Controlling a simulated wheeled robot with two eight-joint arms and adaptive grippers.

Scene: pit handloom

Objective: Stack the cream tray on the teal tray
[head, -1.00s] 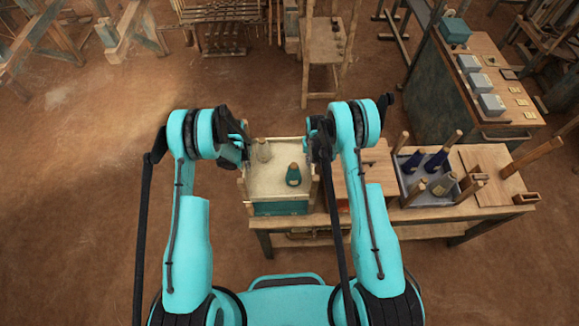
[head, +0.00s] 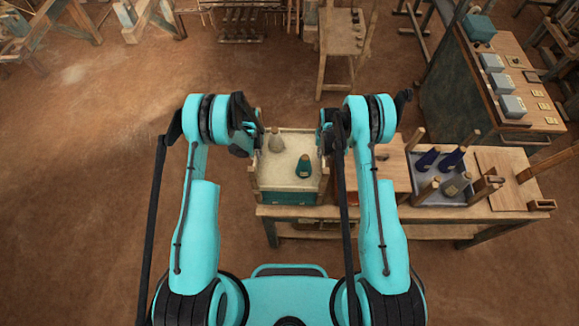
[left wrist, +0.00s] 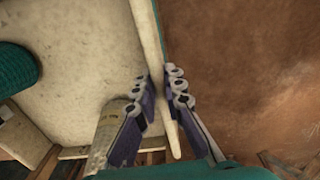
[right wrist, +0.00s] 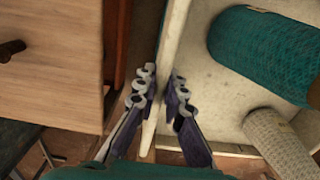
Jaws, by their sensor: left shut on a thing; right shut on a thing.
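The cream tray (head: 288,178) sits level above the teal tray (head: 285,197), whose front shows below it at the left end of the bench. I cannot tell whether the two trays touch. A cream cone (head: 276,142) and a teal cone (head: 303,168) stand in the cream tray. My left gripper (head: 257,143) is shut on the tray's left wall; the left wrist view shows its fingers (left wrist: 163,95) on both sides of the wall. My right gripper (head: 322,140) is shut on the right wall, with its fingers astride it in the right wrist view (right wrist: 160,92).
The wooden bench (head: 420,215) extends right. Just right of the trays is a wooden box (head: 383,175), then a grey tray (head: 462,193) with posts and dark blue cones. A cabinet (head: 470,90) stands behind right. Open floor lies left.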

